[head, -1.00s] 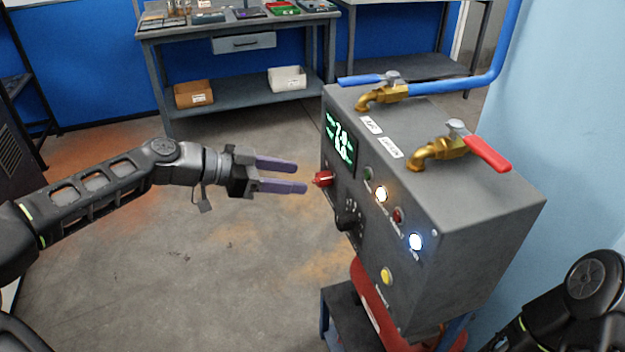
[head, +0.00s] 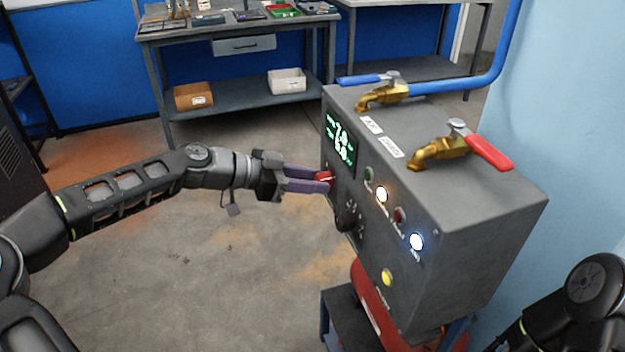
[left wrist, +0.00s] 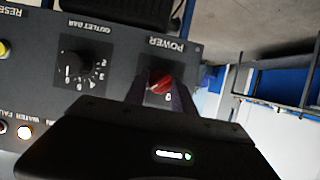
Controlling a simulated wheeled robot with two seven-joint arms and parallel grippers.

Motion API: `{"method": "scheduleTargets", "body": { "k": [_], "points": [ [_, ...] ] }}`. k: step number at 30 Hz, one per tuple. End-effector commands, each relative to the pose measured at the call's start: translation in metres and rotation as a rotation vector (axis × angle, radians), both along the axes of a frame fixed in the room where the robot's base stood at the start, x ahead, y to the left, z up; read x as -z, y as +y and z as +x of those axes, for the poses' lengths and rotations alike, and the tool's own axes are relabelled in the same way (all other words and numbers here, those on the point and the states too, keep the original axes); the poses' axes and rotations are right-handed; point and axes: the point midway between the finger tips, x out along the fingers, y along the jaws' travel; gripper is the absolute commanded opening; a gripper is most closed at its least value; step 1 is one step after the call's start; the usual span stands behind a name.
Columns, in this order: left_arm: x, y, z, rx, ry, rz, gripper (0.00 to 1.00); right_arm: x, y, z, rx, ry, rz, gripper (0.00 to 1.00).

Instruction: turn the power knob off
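The red power knob (head: 325,178) is on the front panel of the grey control box (head: 480,215), at its left edge in the head view. In the left wrist view, the knob (left wrist: 161,84) sits under the upside-down "POWER" label, with a pale pointer mark on its left side. My left gripper (head: 328,181) has its purple fingers on both sides of the knob, and they look shut on it. Its fingers also show in the left wrist view (left wrist: 160,90). The finger contact is partly hidden. My right gripper is out of view; only part of that arm shows.
A black outlet knob (head: 347,216) is close below the power knob. Brass taps (head: 440,150) stand on top. A workbench (head: 235,98) is behind; the floor left is clear.

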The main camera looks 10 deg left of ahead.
Motion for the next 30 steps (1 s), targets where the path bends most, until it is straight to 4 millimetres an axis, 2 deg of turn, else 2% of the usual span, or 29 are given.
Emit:
{"method": "scheduleTargets", "body": {
  "k": [1, 10, 20, 30],
  "points": [
    [0.0, 0.0, 0.0, 0.0, 0.0, 0.0, 0.24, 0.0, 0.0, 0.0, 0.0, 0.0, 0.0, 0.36],
    [0.0, 0.0, 0.0, 0.0, 0.0, 0.0, 0.0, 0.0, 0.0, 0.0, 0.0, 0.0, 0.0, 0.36],
    [-0.001, 0.0, 0.0, 0.0, 0.007, -0.005, 0.0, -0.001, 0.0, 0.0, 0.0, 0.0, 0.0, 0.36],
    [-0.003, 0.0, 0.001, 0.001, 0.105, -0.066, 0.0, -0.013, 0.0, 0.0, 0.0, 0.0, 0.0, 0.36]
  ]
}}
